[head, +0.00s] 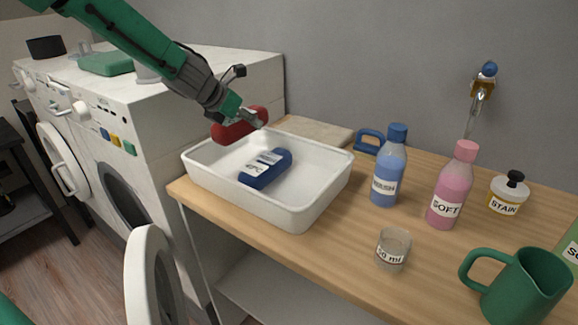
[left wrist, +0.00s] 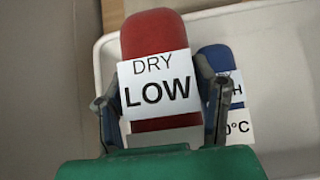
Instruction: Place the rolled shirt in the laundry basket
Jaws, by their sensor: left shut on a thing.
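A red rolled shirt (head: 232,131) with rounded ends is held up by my left gripper (head: 250,117), over the back left edge of the white laundry basket (head: 262,207). In the left wrist view the red roll (left wrist: 152,35) sits between the two fingers of the left gripper (left wrist: 162,105), and its white label reads DRY LOW. A blue roll (head: 265,169) with a white label lies on the basket floor. It also shows in the left wrist view (left wrist: 218,58), partly covered by a finger. My right gripper is out of view.
The basket stands on a wooden counter (head: 330,253). To its right are a blue bottle (head: 389,165), a pink bottle (head: 453,187), a small clear cup (head: 393,250), a stain bottle (head: 508,190) and a green jug (head: 525,285). White machines (head: 215,85) stand left.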

